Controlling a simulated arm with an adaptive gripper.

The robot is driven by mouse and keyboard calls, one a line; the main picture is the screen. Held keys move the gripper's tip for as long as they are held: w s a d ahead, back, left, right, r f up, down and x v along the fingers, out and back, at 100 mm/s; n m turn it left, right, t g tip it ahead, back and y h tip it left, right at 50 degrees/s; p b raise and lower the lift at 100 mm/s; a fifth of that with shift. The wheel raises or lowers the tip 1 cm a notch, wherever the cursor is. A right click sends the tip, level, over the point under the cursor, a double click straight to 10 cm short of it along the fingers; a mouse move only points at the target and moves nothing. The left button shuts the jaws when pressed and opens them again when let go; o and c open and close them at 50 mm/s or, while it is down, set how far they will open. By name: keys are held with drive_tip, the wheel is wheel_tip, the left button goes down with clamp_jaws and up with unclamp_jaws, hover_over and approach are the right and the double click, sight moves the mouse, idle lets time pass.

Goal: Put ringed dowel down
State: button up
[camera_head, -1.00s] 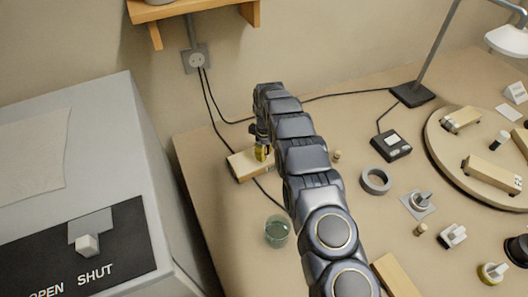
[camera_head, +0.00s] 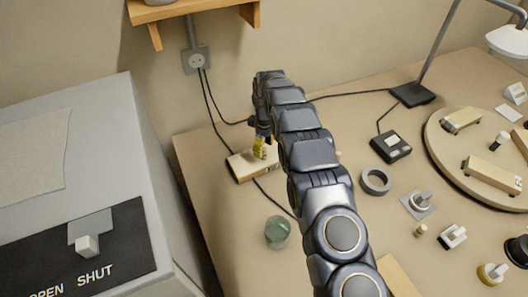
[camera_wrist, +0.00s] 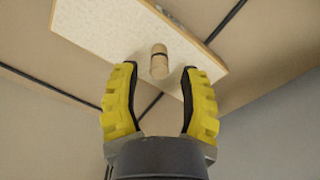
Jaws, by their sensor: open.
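The ringed dowel (camera_wrist: 159,66) is a short light-wood peg with a dark ring near its top. In the wrist view it stands on the pale-topped wooden board (camera_wrist: 105,35), between and just beyond my fingertips. My gripper (camera_wrist: 160,70) is open, with a yellow finger on each side of the dowel and gaps showing on both sides. In the head view my gripper (camera_head: 259,147) is over the board (camera_head: 238,167) near the back left of the bench. The dowel cannot be made out there.
A cable runs under the board. A greenish glass (camera_head: 277,232) stands in front of it, and a grey cabinet (camera_head: 110,120) is at the left. A grey ring (camera_head: 376,181), a black meter (camera_head: 391,146) and a round board (camera_head: 445,165) lie to the right.

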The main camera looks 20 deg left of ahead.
sight(265, 149)
wheel_tip(265, 149, up, 9)
drive_tip(key=shift+d+f, duration=0.1)
drive_tip(key=shift+f, duration=0.05)
drive_tip(key=s+d+r+m, duration=0.4)
drive_tip(key=s+d+r, duration=0.25)
drive_tip(key=d, duration=0.25)
drive_tip(key=s+d+r+m, duration=0.45)
drive_tip(key=d+r, duration=0.35)
drive_tip(key=d, duration=0.2)
drive_tip(key=s+d+m, duration=0.3)
drive_tip(key=s+d, duration=0.2)
drive_tip(key=s, duration=0.8)
drive_tip(key=s+d+m+g, duration=0.1)
drive_tip(key=s+d+m, duration=0.3)
drive_tip(key=s, duration=0.9)
drive_tip(key=shift+s+d+r+g, duration=0.15)
drive_tip(key=shift+d+r+g, duration=0.15)
drive_tip(key=shift+d, duration=0.3)
drive_tip(key=shift+o, duration=1)
drive_tip(key=shift+a, duration=0.1)
